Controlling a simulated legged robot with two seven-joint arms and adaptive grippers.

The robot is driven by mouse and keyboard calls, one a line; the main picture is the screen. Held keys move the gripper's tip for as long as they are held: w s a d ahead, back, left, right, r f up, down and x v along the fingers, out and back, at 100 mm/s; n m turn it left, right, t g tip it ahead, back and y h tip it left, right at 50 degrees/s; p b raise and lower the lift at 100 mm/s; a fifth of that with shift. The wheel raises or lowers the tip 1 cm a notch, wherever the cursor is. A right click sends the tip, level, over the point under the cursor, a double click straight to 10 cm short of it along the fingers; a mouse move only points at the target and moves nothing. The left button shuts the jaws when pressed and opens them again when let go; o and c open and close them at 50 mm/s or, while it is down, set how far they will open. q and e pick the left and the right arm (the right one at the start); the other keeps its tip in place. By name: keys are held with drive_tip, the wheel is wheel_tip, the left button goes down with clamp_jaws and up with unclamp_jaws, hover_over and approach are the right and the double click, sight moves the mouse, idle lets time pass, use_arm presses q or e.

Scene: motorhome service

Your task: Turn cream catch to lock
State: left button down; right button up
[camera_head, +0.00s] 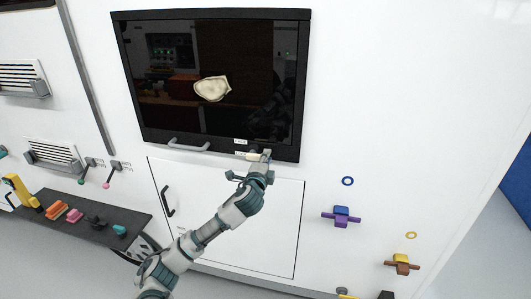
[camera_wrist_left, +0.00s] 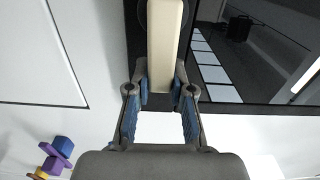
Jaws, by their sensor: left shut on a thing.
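The cream catch (camera_head: 252,156) is on the lower black frame of the window (camera_head: 222,149), towards its right end. In the head view it lies roughly level, partly hidden by my gripper. My left gripper (camera_head: 263,158) reaches up to it from below. In the left wrist view the cream catch (camera_wrist_left: 164,38) is a long, pale bar running to the top edge. The fingers of my left gripper (camera_wrist_left: 162,88) are on both sides of its near end, shut on it. My right gripper is not in view.
A grey handle (camera_head: 188,146) is on the window frame to the left. Below is a white hatch (camera_head: 270,225) with a black handle (camera_head: 167,201). Purple-blue (camera_head: 341,217) and brown-yellow (camera_head: 402,263) fittings are on the wall to the right. A dark shelf (camera_head: 75,205) holds small coloured parts.

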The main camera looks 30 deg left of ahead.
use_arm(q)
drive_tip(key=shift+d+f+m, duration=0.15)
drive_tip(key=shift+f+m, duration=0.15)
drive_tip(key=shift+f, duration=0.15)
drive_tip(key=c, duration=1)
unclamp_jaws()
drive_tip(key=shift+w, duration=0.1)
drive_tip(key=shift+r, duration=0.1)
drive_tip(key=v, duration=1.1)
drive_tip(key=shift+s, duration=0.4)
